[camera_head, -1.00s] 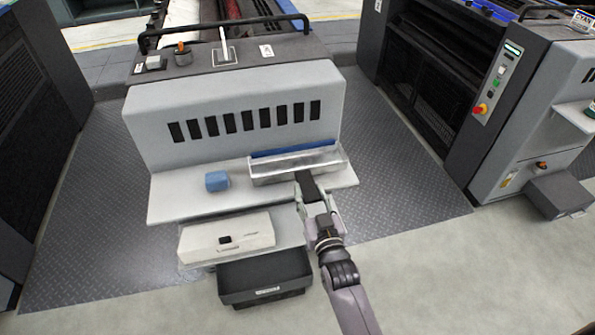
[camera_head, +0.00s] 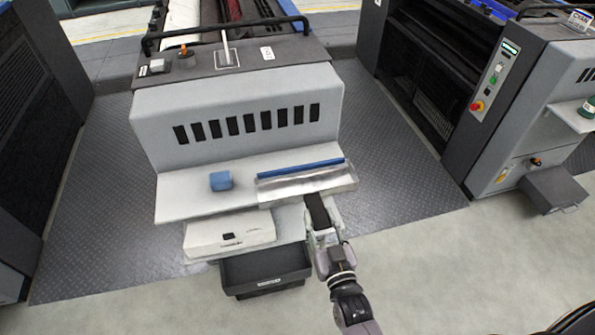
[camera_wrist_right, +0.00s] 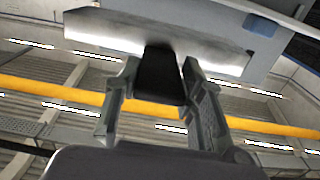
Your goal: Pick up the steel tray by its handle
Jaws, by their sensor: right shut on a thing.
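The steel tray (camera_head: 305,186) is a long, shiny metal trough at the right part of the light grey shelf, with a blue strip along its back side. Its dark handle (camera_head: 317,207) points toward me. My right gripper (camera_head: 321,226) is shut on this handle, in front of the tray. In the right wrist view the dark handle (camera_wrist_right: 159,74) sits between the two fingers, and the tray (camera_wrist_right: 110,30) spans above them. The tray's near side reaches over the shelf's front edge; I cannot tell how far it is above the shelf. My left gripper is not in view.
A blue block (camera_head: 221,181) lies on the shelf (camera_head: 185,200), left of the tray. Below are a white case (camera_head: 229,236) and a black bin (camera_head: 265,270). The grey slotted machine front (camera_head: 240,95) rises behind. Open floor (camera_head: 450,265) lies to the right.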

